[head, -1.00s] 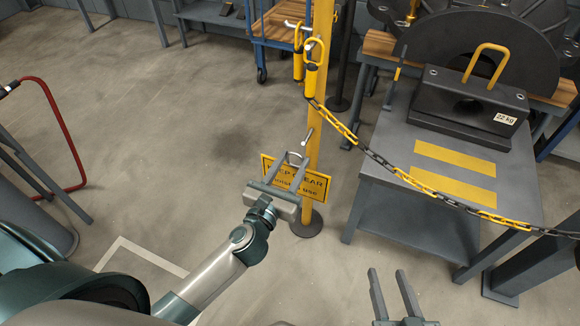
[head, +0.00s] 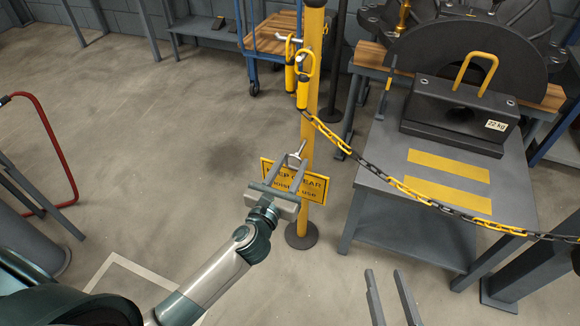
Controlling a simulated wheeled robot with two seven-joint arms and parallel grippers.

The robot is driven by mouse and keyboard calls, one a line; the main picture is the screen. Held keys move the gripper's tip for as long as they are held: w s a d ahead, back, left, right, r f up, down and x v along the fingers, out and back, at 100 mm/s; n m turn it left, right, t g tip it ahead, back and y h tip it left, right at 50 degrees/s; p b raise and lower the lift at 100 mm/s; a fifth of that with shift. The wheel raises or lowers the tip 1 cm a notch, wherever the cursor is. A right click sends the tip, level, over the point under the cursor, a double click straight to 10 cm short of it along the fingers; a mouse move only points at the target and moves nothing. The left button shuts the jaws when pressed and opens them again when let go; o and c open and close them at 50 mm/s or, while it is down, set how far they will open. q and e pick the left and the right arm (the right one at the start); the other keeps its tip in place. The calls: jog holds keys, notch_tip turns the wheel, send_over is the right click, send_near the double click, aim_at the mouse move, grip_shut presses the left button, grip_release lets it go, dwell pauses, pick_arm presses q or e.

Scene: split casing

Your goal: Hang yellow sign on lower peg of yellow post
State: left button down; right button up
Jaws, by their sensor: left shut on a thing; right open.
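The yellow sign (head: 314,189) with black lettering is in front of the yellow post (head: 311,115) at its lower half. My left gripper (head: 296,160) is shut on the sign near its top, and its fingers cover part of the lettering. A light lower peg (head: 303,147) sticks out of the post just above the gripper's fingertips. I cannot tell whether the sign's hanger is around the peg. My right gripper (head: 387,292) is open and empty at the bottom edge, apart from the post.
A dark 22 kg weight (head: 458,115) stands on the table.

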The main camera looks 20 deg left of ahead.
aim_at(297, 153)
pick_arm(q)
jog(key=shift+w, duration=0.35)
jog(key=shift+p, duration=0.4)
jog(key=shift+w, duration=0.25)
dwell(0.3)
jog(key=shift+w+d+p, duration=0.1)
jog(key=shift+w+p, duration=0.3)
jog(key=shift+w, duration=1.15)
jog(key=shift+f, duration=0.1)
